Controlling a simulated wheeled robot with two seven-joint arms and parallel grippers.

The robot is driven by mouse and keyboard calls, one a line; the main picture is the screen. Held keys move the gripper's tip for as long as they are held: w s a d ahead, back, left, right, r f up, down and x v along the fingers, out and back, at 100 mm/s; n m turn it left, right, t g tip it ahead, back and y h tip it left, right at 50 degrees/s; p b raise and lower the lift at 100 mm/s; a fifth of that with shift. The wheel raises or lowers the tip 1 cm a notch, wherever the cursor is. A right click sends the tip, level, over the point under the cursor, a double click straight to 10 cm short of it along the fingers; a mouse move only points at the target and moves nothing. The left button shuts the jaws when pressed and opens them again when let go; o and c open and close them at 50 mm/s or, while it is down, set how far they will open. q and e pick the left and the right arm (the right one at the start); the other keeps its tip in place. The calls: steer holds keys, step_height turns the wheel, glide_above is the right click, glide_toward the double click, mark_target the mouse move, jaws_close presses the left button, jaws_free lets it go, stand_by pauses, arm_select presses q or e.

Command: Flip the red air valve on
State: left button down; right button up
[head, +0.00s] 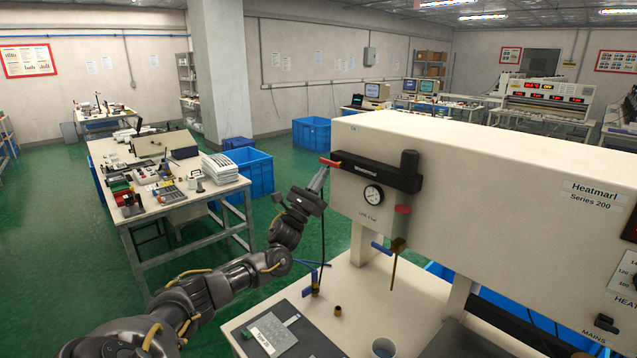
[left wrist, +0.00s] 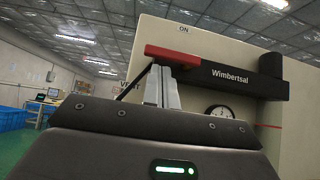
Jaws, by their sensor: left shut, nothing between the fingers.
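The red air valve lever (head: 330,162) sticks out level to the left from the black air unit (head: 375,174) on the side of the cream press. In the left wrist view the red lever (left wrist: 172,54) lies level, below an "ON" mark and above a partly hidden mark at the left. My left gripper (head: 320,178) is shut and empty. Its pale fingers (left wrist: 162,86) point up just under the lever; I cannot tell if they touch it. My right gripper is not in view.
A round gauge (head: 372,195) sits below the black unit, with a red-topped part (head: 402,211) to its right. The cream press (head: 500,165) fills the right. Its bench (head: 385,300) holds a grey plate (head: 270,333), a cup (head: 383,347) and small brass fittings.

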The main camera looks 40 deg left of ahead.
arm_select(q)
steer(key=shift+r, duration=0.3)
steer(key=shift+w, duration=0.1)
steer(key=shift+a+m+h+b, duration=0.1)
steer(key=shift+m+h+b, duration=0.45)
steer(key=shift+m+h, duration=0.4)
